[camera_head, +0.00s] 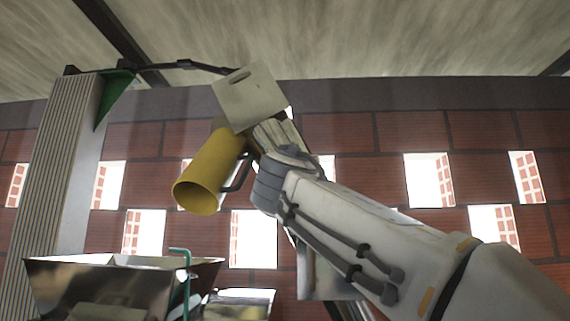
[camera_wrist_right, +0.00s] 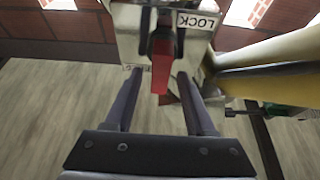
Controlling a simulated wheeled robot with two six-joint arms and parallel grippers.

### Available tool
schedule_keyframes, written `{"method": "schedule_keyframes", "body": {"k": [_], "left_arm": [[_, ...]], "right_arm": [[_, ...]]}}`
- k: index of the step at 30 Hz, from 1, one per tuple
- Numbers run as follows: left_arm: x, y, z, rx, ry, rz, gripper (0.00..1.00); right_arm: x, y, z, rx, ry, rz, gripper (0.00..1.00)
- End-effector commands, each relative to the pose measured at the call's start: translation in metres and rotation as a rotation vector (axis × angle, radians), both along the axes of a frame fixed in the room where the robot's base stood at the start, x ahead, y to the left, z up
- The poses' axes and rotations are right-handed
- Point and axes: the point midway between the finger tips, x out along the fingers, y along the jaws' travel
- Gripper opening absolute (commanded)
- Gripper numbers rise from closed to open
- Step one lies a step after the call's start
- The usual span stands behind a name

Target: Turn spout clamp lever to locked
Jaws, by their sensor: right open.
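The spout clamp lever, a red bar (camera_wrist_right: 161,68), shows in the right wrist view, hanging from a dark bracket on a pale metal housing. A white LOCK label (camera_wrist_right: 198,21) is on the housing, up and right of the lever. My right gripper (camera_wrist_right: 159,84) is open, with one finger on each side of the lever's lower end. I cannot tell whether either finger touches it. The yellow spout (camera_head: 208,170) hangs at a tilt in the head view, left of my right arm. My right arm hides the lever in the head view. My left gripper is not in view.
A pale slotted plate (camera_head: 249,96) sits above the spout. A metal hopper (camera_head: 50,287) with a green hooked rod (camera_head: 186,285) stands at lower left, near a ribbed column (camera_head: 52,170). A brick wall with openings stands behind.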

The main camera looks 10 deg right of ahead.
Motion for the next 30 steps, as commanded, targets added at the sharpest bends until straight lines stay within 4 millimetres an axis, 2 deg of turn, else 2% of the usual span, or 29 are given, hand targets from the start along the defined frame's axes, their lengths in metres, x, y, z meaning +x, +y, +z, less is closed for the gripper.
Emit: {"method": "schedule_keyframes", "body": {"k": [4, 8, 9, 20, 30], "left_arm": [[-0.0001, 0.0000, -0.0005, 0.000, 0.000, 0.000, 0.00], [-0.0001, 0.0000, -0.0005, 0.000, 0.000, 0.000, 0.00], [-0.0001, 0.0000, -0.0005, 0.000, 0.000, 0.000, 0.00], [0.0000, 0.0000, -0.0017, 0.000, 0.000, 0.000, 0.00], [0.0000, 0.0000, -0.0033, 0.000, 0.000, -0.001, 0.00]], "right_arm": [[-0.0001, 0.0000, -0.0006, 0.000, 0.000, 0.000, 0.55], [-0.0001, 0.0000, -0.0005, 0.000, 0.000, 0.000, 0.05], [-0.0002, 0.0001, -0.0004, 0.000, 0.000, 0.000, 0.00], [-0.0003, 0.0003, -0.0007, -0.033, 0.009, 0.000, 0.00], [0.0001, 0.0036, 0.0000, -0.244, 0.063, -0.001, 0.00]]}}
